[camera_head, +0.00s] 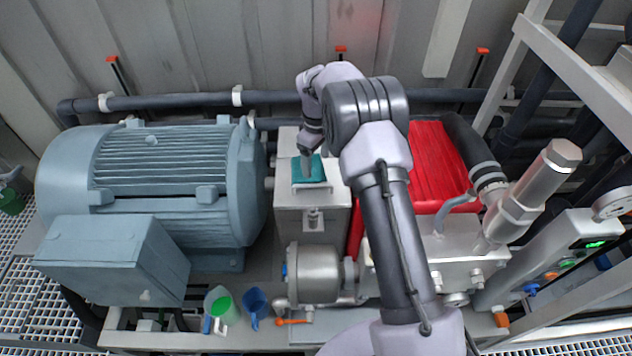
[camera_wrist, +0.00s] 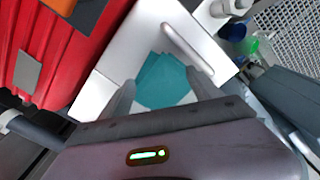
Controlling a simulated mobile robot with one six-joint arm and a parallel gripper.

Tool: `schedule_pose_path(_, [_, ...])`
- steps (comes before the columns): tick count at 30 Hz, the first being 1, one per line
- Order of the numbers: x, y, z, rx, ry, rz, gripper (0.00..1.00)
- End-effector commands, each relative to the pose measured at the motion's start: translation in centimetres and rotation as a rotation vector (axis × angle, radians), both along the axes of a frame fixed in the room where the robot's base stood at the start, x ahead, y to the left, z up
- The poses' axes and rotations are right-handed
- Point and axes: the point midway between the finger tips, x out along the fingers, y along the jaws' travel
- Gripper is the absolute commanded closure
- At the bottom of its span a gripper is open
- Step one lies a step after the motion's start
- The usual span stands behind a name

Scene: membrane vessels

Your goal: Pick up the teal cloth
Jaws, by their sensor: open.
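The teal cloth (camera_head: 309,168) lies flat on top of a light grey metal box in the middle of the head view. It also shows in the wrist view (camera_wrist: 162,82), on the box's pale top beside a bar handle. My gripper (camera_head: 308,172) points down at the cloth from above. In the wrist view my gripper (camera_wrist: 161,90) has its two grey fingers apart, one on each side of the cloth's near part.
A large blue-grey motor (camera_head: 175,185) stands left of the metal box (camera_head: 312,222). A red ribbed unit (camera_head: 436,165) is behind my arm on the right. A green-filled jug (camera_head: 221,304) and a blue cup (camera_head: 256,305) stand at the front. Pipes run along the back wall.

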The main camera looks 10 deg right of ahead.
Motion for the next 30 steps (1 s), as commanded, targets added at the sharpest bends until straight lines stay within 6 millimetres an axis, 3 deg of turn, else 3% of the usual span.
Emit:
schedule_pose_path(1, [0.0,0.0,-2.0,0.000,0.001,0.000,0.27])
schedule_pose_path(6, [0.0,0.0,-3.8,0.000,0.000,0.000,0.27])
schedule_pose_path(21, [0.0,0.0,-4.3,0.001,0.001,-0.001,0.27])
schedule_pose_path(30, [0.0,0.0,-4.3,0.000,0.001,-0.001,0.57])
